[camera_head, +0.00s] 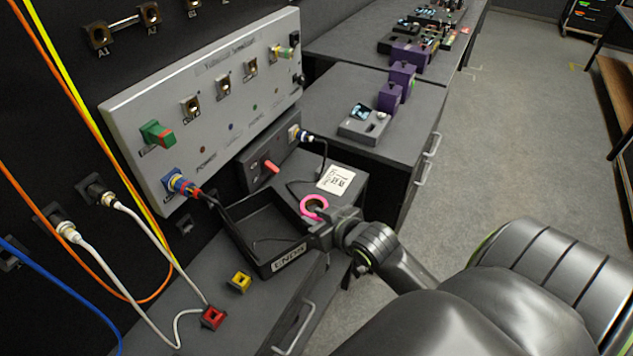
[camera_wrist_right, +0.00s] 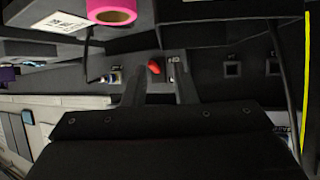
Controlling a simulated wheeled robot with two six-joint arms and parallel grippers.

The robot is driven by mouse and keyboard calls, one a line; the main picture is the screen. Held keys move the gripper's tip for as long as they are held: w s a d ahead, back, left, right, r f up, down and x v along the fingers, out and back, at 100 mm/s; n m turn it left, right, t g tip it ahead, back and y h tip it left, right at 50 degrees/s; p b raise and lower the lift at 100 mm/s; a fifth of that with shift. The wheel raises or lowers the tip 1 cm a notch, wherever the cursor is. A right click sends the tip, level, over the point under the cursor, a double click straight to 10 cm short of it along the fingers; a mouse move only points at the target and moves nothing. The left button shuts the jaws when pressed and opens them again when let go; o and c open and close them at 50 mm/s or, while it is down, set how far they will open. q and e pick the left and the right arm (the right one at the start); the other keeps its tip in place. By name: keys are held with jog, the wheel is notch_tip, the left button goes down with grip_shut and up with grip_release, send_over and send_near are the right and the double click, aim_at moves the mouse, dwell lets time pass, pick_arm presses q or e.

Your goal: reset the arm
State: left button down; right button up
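My right gripper (camera_head: 322,230) comes in from the lower right and hovers by the right end of the black ENDS tray (camera_head: 247,250). In the right wrist view its two dark fingers (camera_wrist_right: 160,88) stand apart with nothing between them. A red rocker or lever (camera_wrist_right: 155,67) shows in the background past the fingertips. A pink tape ring (camera_head: 314,207) lies just behind the gripper in the head view; I cannot tell whether they touch. It also shows at the top of the right wrist view (camera_wrist_right: 111,11). My left gripper is in neither view.
A grey connector panel (camera_head: 205,105) stands behind the tray. Yellow (camera_head: 239,282) and red (camera_head: 213,318) connectors sit on the counter. White, orange and blue cables hang at left. A white card (camera_head: 336,179) and a grey device (camera_head: 364,125) lie further back. Floor is open at right.

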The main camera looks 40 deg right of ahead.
dwell(0.5)
jog(key=s+a+f+g+h, duration=0.15)
jog(key=s+g, duration=0.25)
jog(key=s, duration=0.7)
jog(key=s+f+g, duration=0.3)
jog(key=s+g, duration=0.1)
jog(key=s, duration=0.7)
notch_tip(320, 180, down, 25)
jog(key=d+g, duration=0.1)
jog(key=g, duration=0.1)
jog(key=s+a+f+g, duration=0.1)
jog(key=s+f, duration=1.3)
jog(key=f, duration=0.1)
jog(key=shift+s+f+m, duration=0.3)
jog(key=shift+s+f, duration=0.05)
jog(key=shift+f, duration=0.05)
